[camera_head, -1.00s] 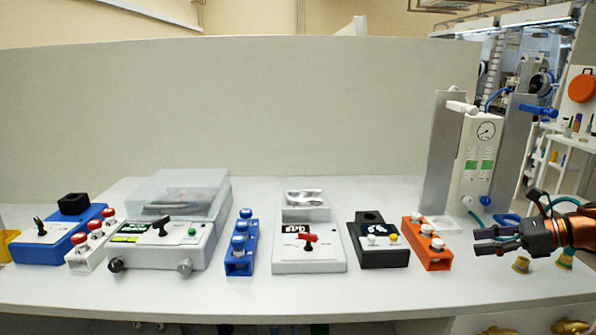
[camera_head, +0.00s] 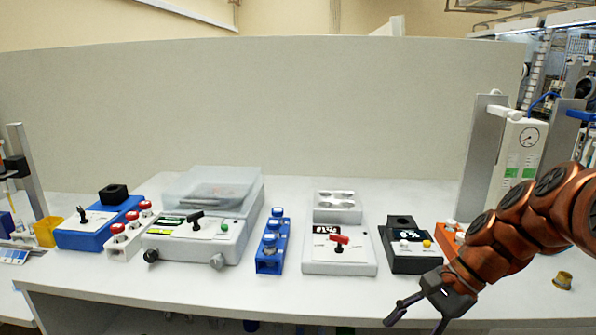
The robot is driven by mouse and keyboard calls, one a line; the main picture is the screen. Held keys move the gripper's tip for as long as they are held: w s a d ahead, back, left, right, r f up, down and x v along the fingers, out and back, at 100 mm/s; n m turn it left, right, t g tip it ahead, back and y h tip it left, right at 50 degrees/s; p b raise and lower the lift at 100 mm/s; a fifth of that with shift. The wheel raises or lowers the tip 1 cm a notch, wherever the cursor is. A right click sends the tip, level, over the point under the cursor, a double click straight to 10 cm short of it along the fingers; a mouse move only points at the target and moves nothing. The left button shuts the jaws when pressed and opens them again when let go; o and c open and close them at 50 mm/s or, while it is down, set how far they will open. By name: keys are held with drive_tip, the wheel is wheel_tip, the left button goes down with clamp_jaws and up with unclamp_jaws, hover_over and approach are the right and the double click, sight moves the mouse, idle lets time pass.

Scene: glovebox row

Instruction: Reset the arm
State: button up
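My gripper (camera_head: 413,318) hangs at the lower right in the head view, in front of the bench's front edge and below the black device. Its two dark fingers are spread apart with nothing between them. My copper-coloured arm reaches in from the right edge and slopes down to the left. It hides most of the orange rack (camera_head: 449,232) and part of the gauge unit (camera_head: 521,160).
On the white bench (camera_head: 190,290) stand a blue device (camera_head: 92,232), white rack (camera_head: 124,243), lidded device (camera_head: 198,240), blue rack (camera_head: 272,245), white device with red knob (camera_head: 339,262) and black device (camera_head: 407,258). A small brass cup (camera_head: 563,280) stands at right. The front strip is clear.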

drive_tip(key=s+f+n+g+h, duration=0.1)
drive_tip(key=s+f+n+h, duration=0.4)
drive_tip(key=s, duration=0.6)
drive_tip(key=s+f+n+g+h, duration=0.15)
drive_tip(key=s+f+n, duration=0.25)
drive_tip(key=s+n, duration=0.45)
wheel_tip(320, 180, up, 16)
drive_tip(key=m+t+p, duration=0.1)
drive_tip(key=p, duration=1.3)
drive_tip(key=shift+s+a+h, duration=0.25)
drive_tip(key=shift+s+h, duration=0.1)
drive_tip(key=shift+h, duration=0.1)
drive_tip(key=shift+f+m+t, duration=0.1)
drive_tip(key=shift+m+t, duration=0.15)
